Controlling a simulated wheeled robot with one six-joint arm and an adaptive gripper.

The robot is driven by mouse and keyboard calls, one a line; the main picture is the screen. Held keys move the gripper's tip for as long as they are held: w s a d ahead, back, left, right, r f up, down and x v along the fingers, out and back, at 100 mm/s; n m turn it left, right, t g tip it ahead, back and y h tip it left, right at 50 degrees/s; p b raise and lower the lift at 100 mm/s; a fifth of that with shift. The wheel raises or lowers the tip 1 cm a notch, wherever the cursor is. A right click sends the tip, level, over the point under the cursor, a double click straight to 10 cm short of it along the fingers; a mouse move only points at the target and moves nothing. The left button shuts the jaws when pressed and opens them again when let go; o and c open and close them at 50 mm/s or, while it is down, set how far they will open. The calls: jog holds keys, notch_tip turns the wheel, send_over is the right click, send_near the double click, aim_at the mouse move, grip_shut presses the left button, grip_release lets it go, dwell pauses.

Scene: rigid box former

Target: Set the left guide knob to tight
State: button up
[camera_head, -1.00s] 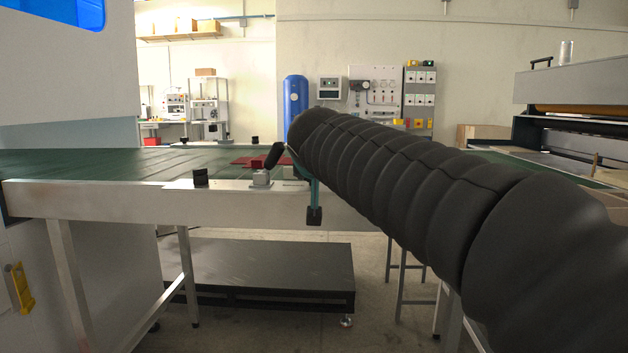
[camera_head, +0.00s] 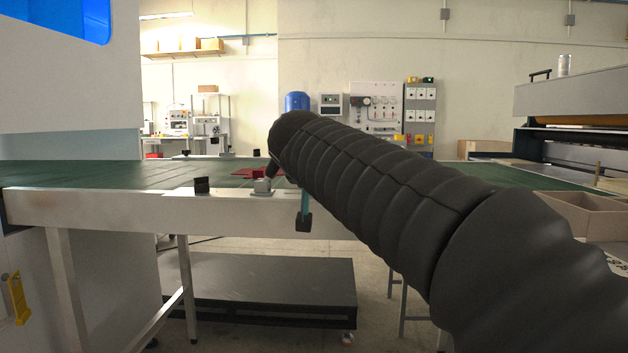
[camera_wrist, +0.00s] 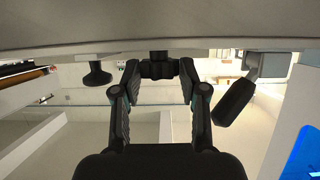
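In the wrist view, upside-down, my gripper (camera_wrist: 158,78) has its two fingers spread apart. A dark knob (camera_wrist: 158,57) on a short stem at the pale rail (camera_wrist: 60,38) sits between the fingertips; I cannot tell whether they touch it. To one side is another black knob (camera_wrist: 97,76). To the other is a grey block with a tilted black lever (camera_wrist: 234,101). In the head view, the grey block (camera_head: 263,187) and a black knob (camera_head: 201,186) stand on the rail (camera_head: 150,212). No setting marks are readable.
The green conveyor belt (camera_head: 90,174) lies behind the rail, with a red piece (camera_head: 245,172) on it. A dark low platform (camera_head: 260,285) is below. A cardboard box (camera_head: 585,215) stands at the right. The white machine (camera_head: 70,90) bounds the left side.

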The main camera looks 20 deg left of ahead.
jog(key=shift+s+r, duration=0.1)
jog(key=v, duration=1.1)
jog(key=shift+s, duration=0.45)
notch_tip(320, 180, down, 11)
jog(key=s+n+g, duration=0.2)
jog(key=n+g, duration=0.1)
jog(key=n, duration=0.2)
jog(key=s+d+f+g+p, duration=0.1)
jog(key=s+d+f+g, duration=0.2)
jog(key=d+f, duration=0.6)
jog(key=s+d+f+m+h+p, duration=0.1)
jog(key=s+d+f, duration=0.3)
jog(key=d, duration=0.4)
jog(key=s+d+f+m+g+h+p, duration=0.1)
jog(key=s+d+f+m, duration=0.3)
jog(key=d, duration=0.4)
jog(key=s+d+f+m+h+p, duration=0.1)
jog(key=s+d+f+m, duration=0.1)
jog(key=s+d+f, duration=0.3)
jog(key=shift+s+d, duration=0.4)
jog(key=shift+d, duration=1.65)
